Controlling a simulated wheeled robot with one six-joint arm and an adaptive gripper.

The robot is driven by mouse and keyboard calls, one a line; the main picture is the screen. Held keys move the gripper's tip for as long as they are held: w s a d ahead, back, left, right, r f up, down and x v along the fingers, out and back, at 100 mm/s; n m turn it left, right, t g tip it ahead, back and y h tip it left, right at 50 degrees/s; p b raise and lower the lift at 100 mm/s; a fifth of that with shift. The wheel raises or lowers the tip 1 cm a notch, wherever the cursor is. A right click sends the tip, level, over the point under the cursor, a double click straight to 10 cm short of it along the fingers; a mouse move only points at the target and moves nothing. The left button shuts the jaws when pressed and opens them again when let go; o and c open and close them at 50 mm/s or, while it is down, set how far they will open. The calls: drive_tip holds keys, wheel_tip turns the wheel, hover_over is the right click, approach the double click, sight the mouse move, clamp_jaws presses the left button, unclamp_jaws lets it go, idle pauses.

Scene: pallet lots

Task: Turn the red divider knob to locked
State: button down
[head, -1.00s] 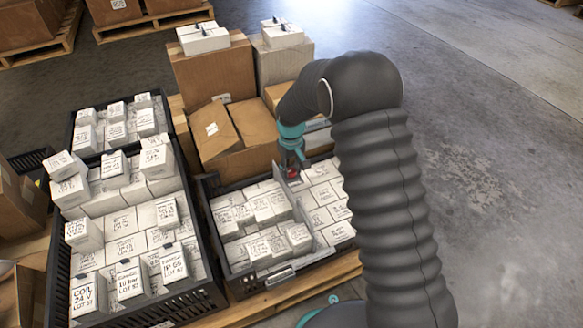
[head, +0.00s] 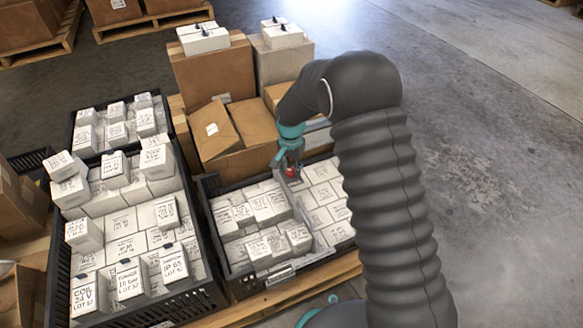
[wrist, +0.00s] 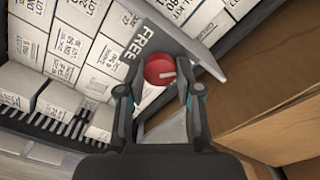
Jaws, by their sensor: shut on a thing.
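The red knob (wrist: 160,70) sits on the grey divider (wrist: 188,42) and carries a pale pointer line. The word FREE is printed on the divider beside the knob in the wrist view. My gripper (wrist: 160,88) is shut on the knob, with one finger on each side of it. In the head view the knob (head: 290,171) shows as a small red spot under my gripper (head: 290,165). The divider stands in the black crate (head: 232,287), between two groups of white boxes. Any other word on the divider is hidden or out of view.
White boxes (head: 262,207) fill the crate on both sides of the divider. A larger black crate (head: 203,297) of boxes stands to the left. Brown cartons (head: 215,75) rise close behind my gripper. Open concrete floor (head: 490,170) lies to the right.

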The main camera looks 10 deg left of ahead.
sight(291, 170)
drive_tip(key=shift+w+a+m, duration=0.1)
drive_tip(key=shift+w+m, duration=0.05)
drive_tip(key=shift+m, duration=1.05)
drive_tip(key=shift+r, duration=0.1)
drive_tip(key=c, duration=0.8)
unclamp_jaws()
drive_tip(key=shift+o, duration=0.2)
wheel_tip(291, 170, up, 12)
